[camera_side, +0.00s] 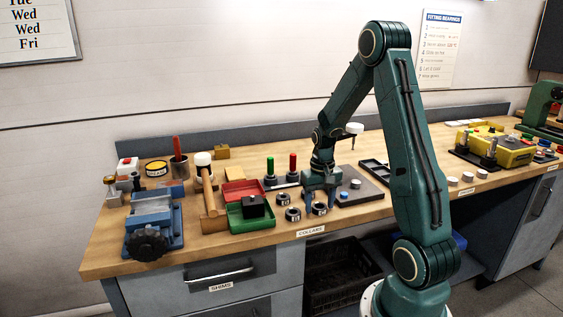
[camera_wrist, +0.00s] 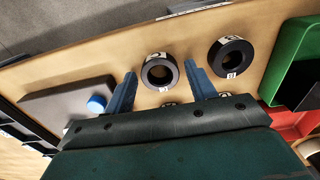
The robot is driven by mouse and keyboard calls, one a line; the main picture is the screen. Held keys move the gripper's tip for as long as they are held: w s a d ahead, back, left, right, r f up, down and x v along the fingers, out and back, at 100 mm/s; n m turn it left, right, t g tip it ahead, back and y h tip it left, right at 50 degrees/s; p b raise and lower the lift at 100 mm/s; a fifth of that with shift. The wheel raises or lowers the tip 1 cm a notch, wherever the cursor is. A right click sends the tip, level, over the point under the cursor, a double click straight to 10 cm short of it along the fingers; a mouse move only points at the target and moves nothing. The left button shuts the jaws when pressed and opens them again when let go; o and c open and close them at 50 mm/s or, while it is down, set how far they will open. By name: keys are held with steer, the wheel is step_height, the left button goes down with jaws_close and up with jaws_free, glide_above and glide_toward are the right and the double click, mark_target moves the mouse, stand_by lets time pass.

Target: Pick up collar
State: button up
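Several black ring collars with white labels lie on the wooden bench. One collar (camera_wrist: 160,72) shows in the wrist view between the two blue fingers of my gripper (camera_wrist: 159,74); the fingers are apart, with gaps on both sides of it. It appears to be the front right collar (camera_side: 319,209) in the side view, just below my gripper (camera_side: 321,200). A second collar (camera_wrist: 231,57) lies to the right in the wrist view, outside the fingers. Other collars (camera_side: 283,199) lie behind, mostly hidden by my gripper in the wrist view. Whether the fingers touch the bench is unclear.
A green tray (camera_side: 250,222) with a black block, a red tray (camera_side: 242,188) and a mallet (camera_side: 208,204) are left of the collars. A grey plate (camera_side: 358,191) with a blue-topped piece stands close on the right. A "COLLARS" label (camera_side: 311,231) is on the bench's front edge.

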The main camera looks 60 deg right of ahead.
steer(key=c, duration=0.8)
steer(key=shift+r, duration=3.8)
steer(key=shift+c, duration=0.2)
